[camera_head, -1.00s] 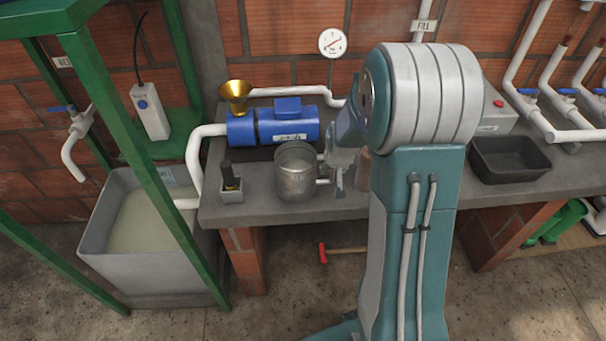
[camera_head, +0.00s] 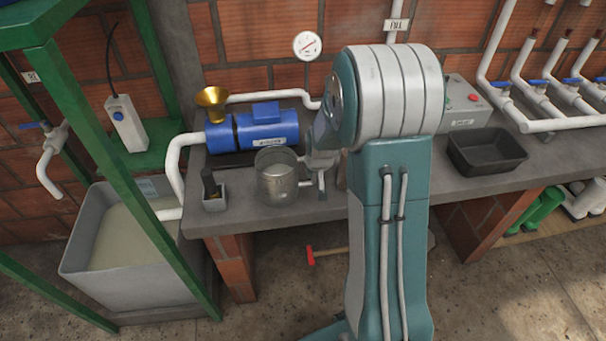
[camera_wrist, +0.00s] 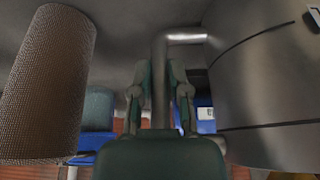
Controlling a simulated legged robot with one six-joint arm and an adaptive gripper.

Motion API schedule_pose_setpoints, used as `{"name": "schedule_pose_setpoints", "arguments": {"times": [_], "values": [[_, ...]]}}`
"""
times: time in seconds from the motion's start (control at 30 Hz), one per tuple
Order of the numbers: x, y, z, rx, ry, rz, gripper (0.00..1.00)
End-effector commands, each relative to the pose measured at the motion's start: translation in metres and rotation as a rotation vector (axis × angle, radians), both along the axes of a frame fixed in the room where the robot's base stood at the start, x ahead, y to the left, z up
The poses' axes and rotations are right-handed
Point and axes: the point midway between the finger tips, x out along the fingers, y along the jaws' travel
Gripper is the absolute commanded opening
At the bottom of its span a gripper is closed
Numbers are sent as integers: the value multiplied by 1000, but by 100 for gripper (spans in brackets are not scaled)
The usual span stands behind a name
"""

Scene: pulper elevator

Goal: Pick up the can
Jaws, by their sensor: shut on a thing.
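The can (camera_head: 277,180) is a grey metal vessel with a side handle, upright at the front of the grey counter. My gripper (camera_head: 317,172) is at its right side, by the handle. In the wrist view the can (camera_wrist: 265,90) fills the right side, and my gripper (camera_wrist: 160,95) has its two fingers on either side of the upright handle bar (camera_wrist: 160,65), shut on it. My arm hides part of the counter behind the gripper. I cannot tell whether the can's base touches the counter.
A small holder (camera_head: 214,197) stands left of the can. A blue motor (camera_head: 255,130) with a brass funnel is behind it. A brown textured cylinder (camera_wrist: 48,85) is close to my gripper. A black tray (camera_head: 487,152) sits farther right on the counter (camera_head: 250,215).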

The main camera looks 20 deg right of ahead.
Motion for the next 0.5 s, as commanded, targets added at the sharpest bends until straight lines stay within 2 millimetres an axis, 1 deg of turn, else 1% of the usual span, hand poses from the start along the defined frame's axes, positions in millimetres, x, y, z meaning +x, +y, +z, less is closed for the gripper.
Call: {"name": "schedule_pose_setpoints", "arguments": {"times": [0.17,0.2,0.27,0.5], "values": [[1,-1,26,-3,-10,0,0],[1,0,35,-3,-11,0,0],[-8,2,43,-3,-10,0,0],[-41,11,84,-3,-11,-1,0]]}}
